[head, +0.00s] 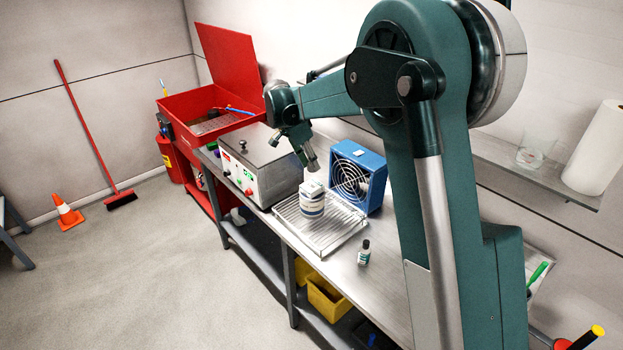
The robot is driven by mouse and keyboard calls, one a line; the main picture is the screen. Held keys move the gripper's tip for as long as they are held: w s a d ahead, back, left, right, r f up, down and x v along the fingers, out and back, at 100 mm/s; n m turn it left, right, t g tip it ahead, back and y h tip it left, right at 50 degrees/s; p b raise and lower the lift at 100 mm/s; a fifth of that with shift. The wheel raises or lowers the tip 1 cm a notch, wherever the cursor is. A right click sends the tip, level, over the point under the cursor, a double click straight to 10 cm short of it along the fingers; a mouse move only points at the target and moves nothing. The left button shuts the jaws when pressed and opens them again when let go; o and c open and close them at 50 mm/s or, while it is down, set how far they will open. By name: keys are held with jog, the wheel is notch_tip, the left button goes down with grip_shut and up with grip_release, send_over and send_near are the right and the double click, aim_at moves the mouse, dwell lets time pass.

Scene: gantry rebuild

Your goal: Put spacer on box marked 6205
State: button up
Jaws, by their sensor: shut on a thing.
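My gripper (311,164) points down over the bench, shut on a small white piece (313,183), which may be the spacer. Directly below it is a white, blue-banded container or stack of boxes (311,204) on a wire rack (340,229). The white piece appears to be at its top; I cannot tell whether they touch. No 6205 marking is readable at this size, so I cannot tell which thing is the marked box.
A blue fan unit (357,176) stands close at the right of the rack, and a metal unit with a control panel (259,165) at its left. A small dark-capped bottle (364,252) stands in front. An open red parts washer (207,118) is farther left.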

aim_at(311, 169)
jog(key=shift+f, duration=1.6)
jog(key=shift+f, duration=1.85)
jog(key=shift+f, duration=0.15)
jog(key=o, duration=0.9)
jog(key=shift+r, duration=0.2)
jog(key=v, duration=1.2)
jog(key=shift+f, duration=0.1)
